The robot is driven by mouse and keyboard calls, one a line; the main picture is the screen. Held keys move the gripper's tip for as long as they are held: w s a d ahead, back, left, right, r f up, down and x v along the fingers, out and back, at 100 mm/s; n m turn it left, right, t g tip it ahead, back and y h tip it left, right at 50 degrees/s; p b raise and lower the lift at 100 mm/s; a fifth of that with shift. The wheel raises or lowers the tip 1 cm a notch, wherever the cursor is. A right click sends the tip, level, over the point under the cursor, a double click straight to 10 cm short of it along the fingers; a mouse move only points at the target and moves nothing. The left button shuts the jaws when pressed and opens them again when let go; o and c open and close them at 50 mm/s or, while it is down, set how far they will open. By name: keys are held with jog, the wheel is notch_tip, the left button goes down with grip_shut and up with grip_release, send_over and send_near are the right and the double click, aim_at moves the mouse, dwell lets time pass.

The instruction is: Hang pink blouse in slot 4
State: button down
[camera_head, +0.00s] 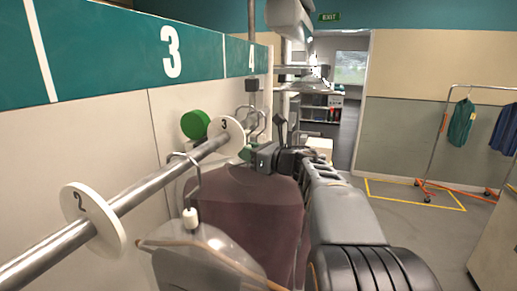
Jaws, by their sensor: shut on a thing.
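My gripper (257,157) is at the far end of the rail, just past the disc marked 3. It is shut at the neck of a hanger, whose metal hook (262,120) rises above it. A dusky mauve-pink garment (255,205), which looks like the pink blouse, hangs below the gripper. The steel rail (150,204) runs from the lower left away to the disc marked 3 (226,134). The hook is close to the rail's far part; I cannot tell whether it touches. The wall sign for slot 4 (251,59) is beyond sign 3.
A clear-covered garment (200,255) hangs on the rail between the disc marked 2 (93,220) and disc 3, partly in front of the blouse. A green round thing (195,124) is behind the rail. Another rack with clothes (461,123) stands at the right. The floor (420,218) there is clear.

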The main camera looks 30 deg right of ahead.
jog(key=shift+w+a+r, duration=0.1)
jog(key=shift+w+a, duration=0.15)
jog(key=shift+a, duration=0.15)
notch_tip(320, 180, down, 2)
jog(key=b, duration=0.2)
jog(key=shift+d+f+b, duration=0.1)
jog(key=shift+f+b, duration=0.1)
jog(key=shift+b, duration=0.15)
jog(key=shift+f, duration=0.1)
jog(key=c, duration=0.8)
grip_release()
jog(key=shift+c, duration=0.2)
